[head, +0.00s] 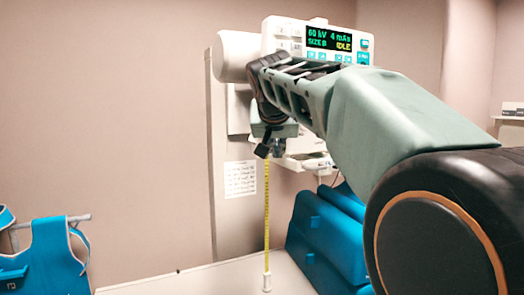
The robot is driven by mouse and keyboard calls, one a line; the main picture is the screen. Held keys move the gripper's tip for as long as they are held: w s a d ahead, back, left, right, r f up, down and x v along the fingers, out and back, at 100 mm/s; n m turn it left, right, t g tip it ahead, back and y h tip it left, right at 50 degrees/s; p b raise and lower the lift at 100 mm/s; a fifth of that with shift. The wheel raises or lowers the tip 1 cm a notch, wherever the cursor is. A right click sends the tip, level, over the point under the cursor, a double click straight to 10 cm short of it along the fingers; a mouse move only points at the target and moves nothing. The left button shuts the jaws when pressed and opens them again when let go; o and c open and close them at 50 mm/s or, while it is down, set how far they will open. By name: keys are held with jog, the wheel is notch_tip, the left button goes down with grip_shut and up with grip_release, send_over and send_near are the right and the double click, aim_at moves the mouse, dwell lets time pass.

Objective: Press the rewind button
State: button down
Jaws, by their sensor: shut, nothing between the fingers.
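A white console (285,45) has a lit screen (330,38) reading 60 kV, 4 mAs, SIZE B, IDLE. Pale and blue buttons sit around the screen; their marks are too small to read. My arm covers the console's lower part. A yellow measuring tape (267,205) hangs straight down to a white end piece (267,282) near the pale surface below. My gripper (269,150) is shut and empty, pointing down in front of the white machine, at the top of the visible tape. I cannot tell whether it touches anything. No button marked rewind can be made out.
A white column (226,175) with a paper label (240,179) stands behind the tape. A pale table surface (215,279) lies below. Blue padded items (325,238) are at its right, and a blue apron (55,260) hangs at lower left. The left wall area is clear.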

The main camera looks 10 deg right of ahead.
jog(key=shift+s, duration=0.1)
jog(key=shift+s+d+b, duration=0.3)
jog(key=shift+s+b, duration=0.15)
jog(key=shift+s, duration=0.25)
jog(key=s, duration=0.1)
jog(key=s+d+b, duration=0.1)
jog(key=s, duration=0.1)
jog(key=s+b, duration=0.1)
jog(key=shift+s+d, duration=0.25)
jog(key=shift+s, duration=0.1)
dwell(0.4)
